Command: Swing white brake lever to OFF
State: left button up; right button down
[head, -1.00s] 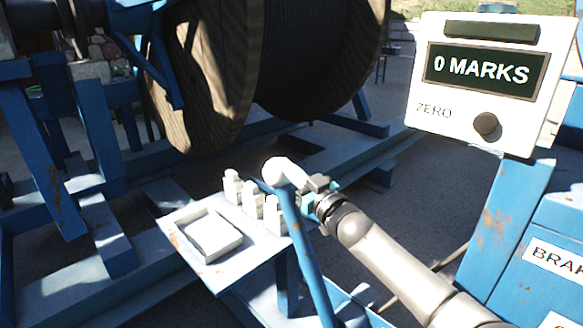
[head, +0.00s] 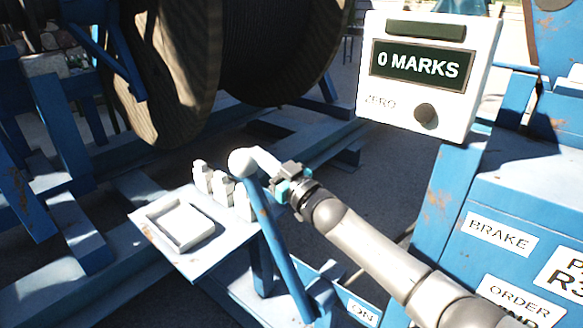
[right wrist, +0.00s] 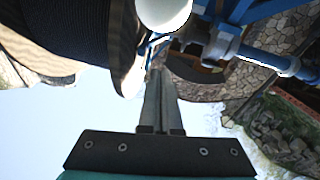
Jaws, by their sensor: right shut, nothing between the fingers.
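The brake lever is a blue bar (head: 277,235) with a white rounded knob (head: 242,161) at its upper end. It leans up and to the left from the base near a white ON label (head: 363,313). My right gripper (head: 277,179) is just right of the knob in the head view. In the right wrist view its fingers (right wrist: 159,75) are shut with nothing between them, and the white knob (right wrist: 163,12) shows just beyond the tips. I cannot tell whether they touch. No OFF label is readable. My left gripper is out of view.
A small shelf (head: 150,227) with a white tray (head: 182,243) and several white blocks (head: 222,187) stands left of the lever. The cable reel (head: 170,75) is behind. A counter box (head: 428,100) reads 0 MARKS. A blue cabinet (head: 460,205) with a BRAKE label (head: 500,236) is at right.

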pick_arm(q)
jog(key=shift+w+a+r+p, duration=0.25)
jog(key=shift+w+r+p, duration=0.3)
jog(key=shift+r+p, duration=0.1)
pick_arm(e)
jog(key=r+v, duration=0.1)
jog(key=v, duration=0.7)
jog(key=shift+d, duration=0.25)
jog(key=shift+s+f, duration=0.1)
jog(key=shift+s, duration=0.05)
